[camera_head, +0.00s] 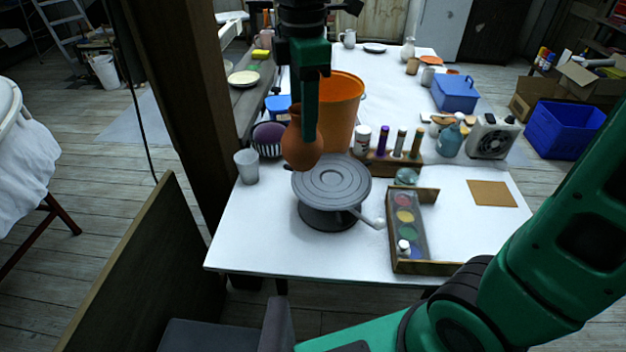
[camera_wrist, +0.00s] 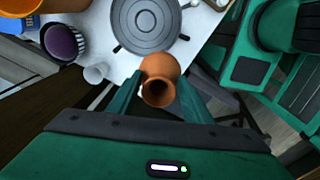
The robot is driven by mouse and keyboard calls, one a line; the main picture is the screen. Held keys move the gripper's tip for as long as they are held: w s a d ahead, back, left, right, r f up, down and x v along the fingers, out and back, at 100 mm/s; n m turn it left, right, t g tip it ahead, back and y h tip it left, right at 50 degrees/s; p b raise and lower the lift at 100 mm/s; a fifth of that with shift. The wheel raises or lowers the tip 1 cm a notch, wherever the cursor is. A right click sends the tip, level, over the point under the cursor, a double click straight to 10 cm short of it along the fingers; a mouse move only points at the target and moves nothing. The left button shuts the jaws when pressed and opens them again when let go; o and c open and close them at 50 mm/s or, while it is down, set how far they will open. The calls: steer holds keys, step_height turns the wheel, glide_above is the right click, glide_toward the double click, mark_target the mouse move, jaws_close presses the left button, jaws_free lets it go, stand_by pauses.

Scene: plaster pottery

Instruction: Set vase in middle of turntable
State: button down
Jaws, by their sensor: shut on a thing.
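A terracotta vase (camera_head: 300,142) hangs upright in my gripper (camera_head: 309,120), which is shut on it. In the head view the vase appears over the back-left edge of the grey turntable (camera_head: 331,186), and a gripper finger covers part of it. In the wrist view the vase (camera_wrist: 160,80) sits between the two fingers of my gripper (camera_wrist: 158,92), mouth toward the camera. The turntable (camera_wrist: 146,22) lies beyond it there, with its ringed top bare. The vase looks raised above the turntable's level; the exact gap cannot be told.
The front-left table (camera_head: 262,235) is clear.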

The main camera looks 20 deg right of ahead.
steer(key=shift+a+f, duration=0.1)
steer(key=shift+a, duration=0.15)
steer(key=w+d+f, duration=0.5)
steer(key=d+f, duration=0.4)
steer(key=f, duration=0.1)
steer(key=shift+w+d+f, duration=0.2)
steer(key=shift+w+f, duration=0.15)
steer(key=shift+f, duration=0.05)
steer(key=shift+f, duration=0.35)
steer(key=c, duration=0.9)
jaws_free()
steer(key=shift+r, duration=0.1)
